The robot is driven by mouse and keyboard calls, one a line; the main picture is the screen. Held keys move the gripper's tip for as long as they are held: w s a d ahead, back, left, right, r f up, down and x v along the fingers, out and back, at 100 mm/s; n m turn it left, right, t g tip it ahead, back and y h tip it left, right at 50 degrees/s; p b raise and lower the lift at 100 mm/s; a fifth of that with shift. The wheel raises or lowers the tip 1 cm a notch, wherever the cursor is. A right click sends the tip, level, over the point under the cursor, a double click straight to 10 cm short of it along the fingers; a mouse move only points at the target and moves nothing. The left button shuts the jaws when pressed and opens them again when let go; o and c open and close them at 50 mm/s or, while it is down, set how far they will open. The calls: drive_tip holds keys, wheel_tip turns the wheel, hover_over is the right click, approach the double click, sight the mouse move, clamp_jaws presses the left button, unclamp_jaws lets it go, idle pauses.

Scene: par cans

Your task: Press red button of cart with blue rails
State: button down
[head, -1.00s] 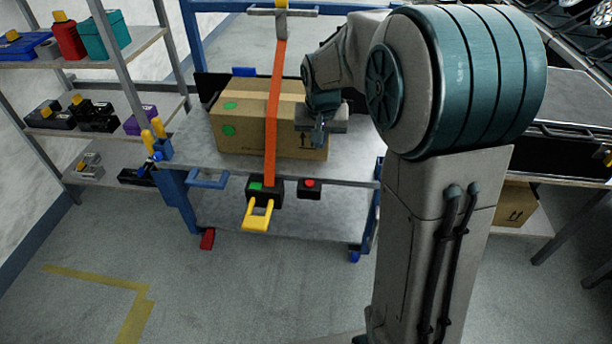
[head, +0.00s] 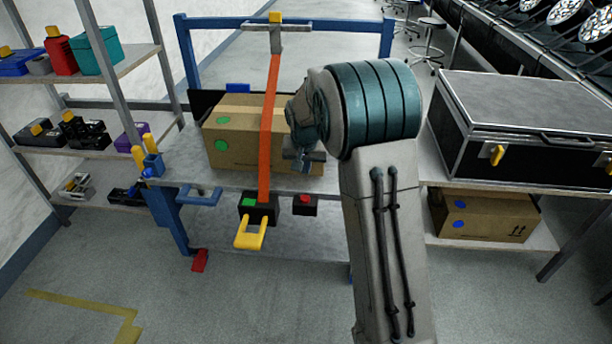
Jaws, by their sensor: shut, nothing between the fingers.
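The cart with blue rails (head: 350,24) stands ahead in the head view. A cardboard box with green dots (head: 235,135) sits on its top, held by an orange strap (head: 268,130). The red button (head: 304,198) is on a small black box under the cart's front edge, right of the buckle with a green patch and yellow handle (head: 249,234). My gripper (head: 304,166) is shut and empty, in front of the box's right part and above the red button, apart from it. My arm hides the cart's right side.
A shelf (head: 120,68) with tools and cases stands at left. At right a table bears a black flight case (head: 530,125), with another cardboard box (head: 485,215) on the shelf below. Stools and lamps are behind.

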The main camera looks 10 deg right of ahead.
sight(306, 200)
drive_tip(key=x, duration=0.3)
drive_tip(key=b+x, duration=0.1)
drive_tip(key=x, duration=0.3)
drive_tip(key=b+x, duration=0.1)
drive_tip(key=x, duration=0.3)
drive_tip(key=shift+s+a+f, duration=0.1)
drive_tip(key=shift+s+f, duration=0.2)
drive_tip(key=shift+s, duration=0.05)
drive_tip(key=shift+f, duration=0.5)
wheel_tip(306, 200, down, 2)
drive_tip(key=shift+f+b, duration=0.1)
drive_tip(key=shift+b, duration=0.65)
drive_tip(key=shift+s, duration=0.15)
drive_tip(key=shift+f, duration=0.15)
wheel_tip(306, 200, up, 6)
drive_tip(key=p, duration=0.3)
drive_tip(key=p+v, duration=0.1)
drive_tip(key=v, duration=0.8)
